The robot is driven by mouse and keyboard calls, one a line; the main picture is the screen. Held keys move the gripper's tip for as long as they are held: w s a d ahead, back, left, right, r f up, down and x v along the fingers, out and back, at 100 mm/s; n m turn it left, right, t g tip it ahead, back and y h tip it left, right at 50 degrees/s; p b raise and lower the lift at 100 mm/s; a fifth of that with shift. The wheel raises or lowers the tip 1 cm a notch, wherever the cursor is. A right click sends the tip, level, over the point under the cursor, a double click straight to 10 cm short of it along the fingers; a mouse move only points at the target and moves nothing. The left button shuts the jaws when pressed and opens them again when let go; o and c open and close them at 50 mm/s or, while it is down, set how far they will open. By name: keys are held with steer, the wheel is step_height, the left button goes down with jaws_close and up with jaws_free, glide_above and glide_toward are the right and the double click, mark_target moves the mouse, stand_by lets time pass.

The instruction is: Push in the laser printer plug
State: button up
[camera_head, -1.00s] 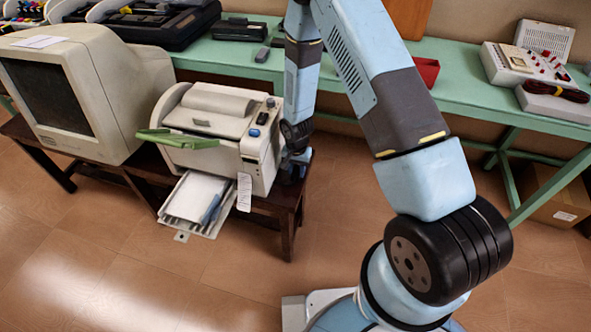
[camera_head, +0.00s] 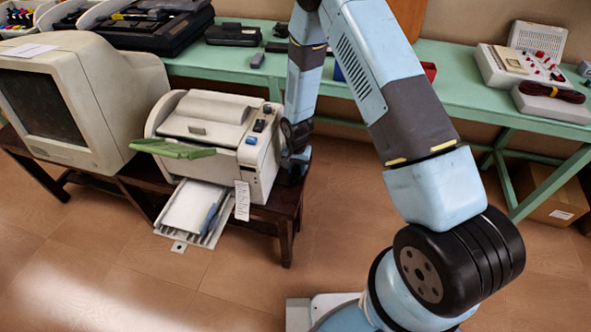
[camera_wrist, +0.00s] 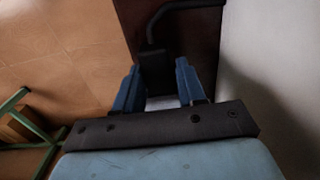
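The laser printer (camera_head: 218,120) stands on the right end of a dark wooden bench, with a green flap and a paper tray at its front. Its pale side wall (camera_wrist: 268,60) fills the right of the wrist view. A black plug (camera_wrist: 156,70) with a dark cable (camera_wrist: 180,8) bending to the right shows there. My gripper (camera_wrist: 158,70) has one blue finger on each side of the plug; whether both press on it is unclear. In the head view my gripper (camera_head: 296,168) is low beside the printer's right side, and the plug cannot be made out. The socket is not clearly visible.
An old monitor (camera_head: 85,95) stands left of the printer on the bench (camera_head: 283,215). A green table (camera_head: 450,85) runs behind with devices on it. A cardboard box (camera_head: 555,200) lies under that table. The tiled floor in front is clear.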

mark_target(297, 170)
steer(key=o, duration=0.4)
step_height(297, 170, up, 14)
steer(key=shift+d+f, duration=0.1)
steer(key=shift+f, duration=0.05)
stand_by(0.6)
stand_by(0.4)
